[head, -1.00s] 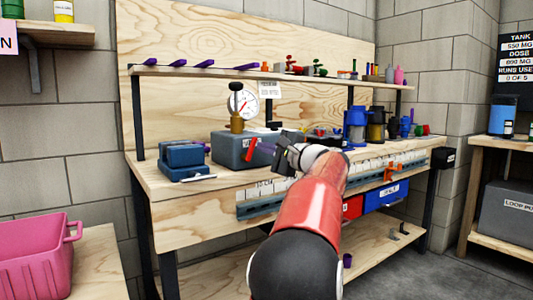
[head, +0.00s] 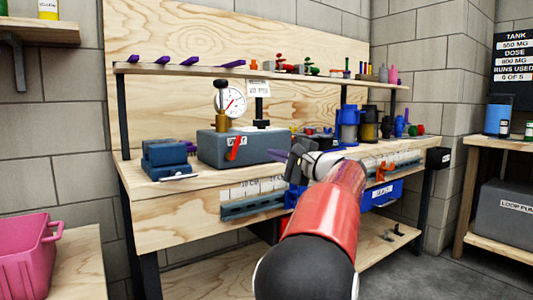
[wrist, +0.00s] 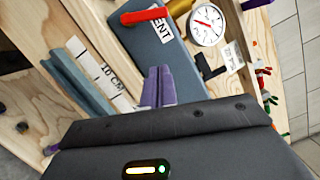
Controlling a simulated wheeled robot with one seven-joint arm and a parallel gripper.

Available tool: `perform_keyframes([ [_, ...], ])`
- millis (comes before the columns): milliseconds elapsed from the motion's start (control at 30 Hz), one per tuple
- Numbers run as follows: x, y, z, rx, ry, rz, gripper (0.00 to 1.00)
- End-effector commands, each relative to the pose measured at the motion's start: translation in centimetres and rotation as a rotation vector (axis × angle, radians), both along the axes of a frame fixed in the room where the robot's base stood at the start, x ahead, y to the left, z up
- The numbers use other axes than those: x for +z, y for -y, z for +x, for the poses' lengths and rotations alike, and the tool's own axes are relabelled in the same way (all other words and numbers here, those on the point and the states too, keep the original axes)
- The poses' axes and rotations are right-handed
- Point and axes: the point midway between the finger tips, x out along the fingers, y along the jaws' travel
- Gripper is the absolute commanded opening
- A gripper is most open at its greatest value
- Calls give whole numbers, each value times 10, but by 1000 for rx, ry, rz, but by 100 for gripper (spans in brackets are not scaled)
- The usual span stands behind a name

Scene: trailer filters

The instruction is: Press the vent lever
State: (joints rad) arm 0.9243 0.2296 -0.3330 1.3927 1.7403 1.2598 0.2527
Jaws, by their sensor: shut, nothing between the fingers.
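The vent lever is a red bar (head: 236,148) on the front of a grey box (head: 265,146), beside a VENT label (head: 229,140). It slants in the head view. In the wrist view the red lever (wrist: 146,15) is at the top, beyond the fingertips. My gripper (head: 297,158) is to the right of the lever, in front of the bench, and apart from it. In the wrist view its purple fingers (wrist: 157,74) are together and empty, with a visible gap to the lever.
A white dial gauge (head: 231,102) stands on the box. A blue case (head: 166,158) sits to its left. A rail with white labels (head: 250,203) runs along the bench front. A shelf (head: 200,71) with small items hangs above. The bench's left front is clear.

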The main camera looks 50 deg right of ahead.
Motion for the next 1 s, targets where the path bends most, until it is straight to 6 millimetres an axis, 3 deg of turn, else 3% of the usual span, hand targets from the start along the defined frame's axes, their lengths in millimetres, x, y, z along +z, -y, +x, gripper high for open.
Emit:
perform_keyframes([
  [100, -1, 0, -22, -2, 0, -1, 0],
  [300, -4, 0, -43, -1, 0, 0, 0],
  [1000, -5, -1, -46, 1, -1, 0, 0],
])
